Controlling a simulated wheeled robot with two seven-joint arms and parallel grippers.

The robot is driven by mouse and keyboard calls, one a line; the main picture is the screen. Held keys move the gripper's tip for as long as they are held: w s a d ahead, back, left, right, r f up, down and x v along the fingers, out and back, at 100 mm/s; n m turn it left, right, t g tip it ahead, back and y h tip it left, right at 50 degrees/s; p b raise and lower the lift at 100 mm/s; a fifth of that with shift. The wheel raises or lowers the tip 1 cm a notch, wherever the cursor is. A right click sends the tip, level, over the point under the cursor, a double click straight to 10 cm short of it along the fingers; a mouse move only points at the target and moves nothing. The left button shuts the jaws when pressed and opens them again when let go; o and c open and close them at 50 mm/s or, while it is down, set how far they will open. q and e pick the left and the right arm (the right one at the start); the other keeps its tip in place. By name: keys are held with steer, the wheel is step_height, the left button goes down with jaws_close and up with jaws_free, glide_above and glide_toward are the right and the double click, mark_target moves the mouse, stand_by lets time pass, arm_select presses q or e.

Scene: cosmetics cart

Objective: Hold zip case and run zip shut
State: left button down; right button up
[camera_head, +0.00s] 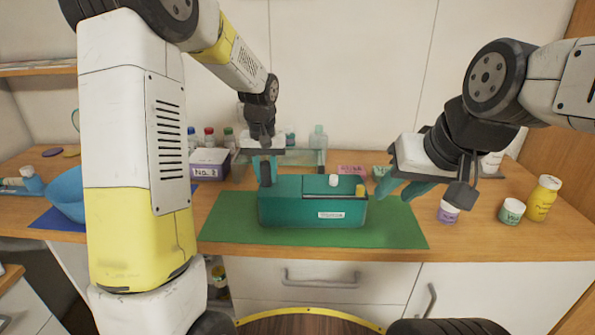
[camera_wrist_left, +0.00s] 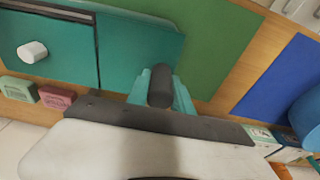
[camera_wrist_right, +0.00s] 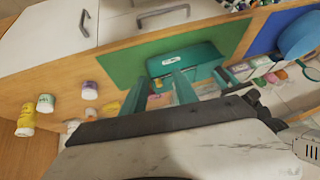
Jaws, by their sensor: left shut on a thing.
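The teal zip case (camera_head: 292,214) lies on a green mat (camera_head: 222,231), with a pale label on its front. A small white knob (camera_head: 333,180) stands on its top towards the right; it also shows in the left wrist view (camera_wrist_left: 32,52). A yellow piece (camera_head: 360,191) is at the case's right end. My left gripper (camera_head: 265,163) is shut on a dark upright post (camera_wrist_left: 161,82) at the case's left end. My right gripper (camera_head: 398,190) is open and empty, just right of the case and apart from it. I cannot tell how far the zip is closed.
A purple-labelled jar (camera_head: 449,212), a white jar (camera_head: 512,211) and a yellow bottle (camera_head: 542,198) stand at the right. A box with bottles (camera_head: 209,164) stands behind left. A blue bowl (camera_head: 66,194) is far left. Small pink and green boxes sit behind the case.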

steer(key=shift+w+f, duration=0.1)
steer(key=shift+w, duration=0.05)
jaws_close()
steer(key=m+g+y, duration=0.3)
steer(key=m+y, duration=1.2)
steer(key=m, duration=0.5)
glide_toward(360, 191)
steer(key=shift+y, duration=0.3)
steer(key=a, duration=0.1)
steer(key=w+a, duration=0.1)
steer(key=a, duration=0.1)
steer(key=w+a+f, duration=0.1)
steer(key=a, duration=0.1)
steer(key=shift+w+a, duration=0.1)
steer(key=shift+a, duration=0.1)
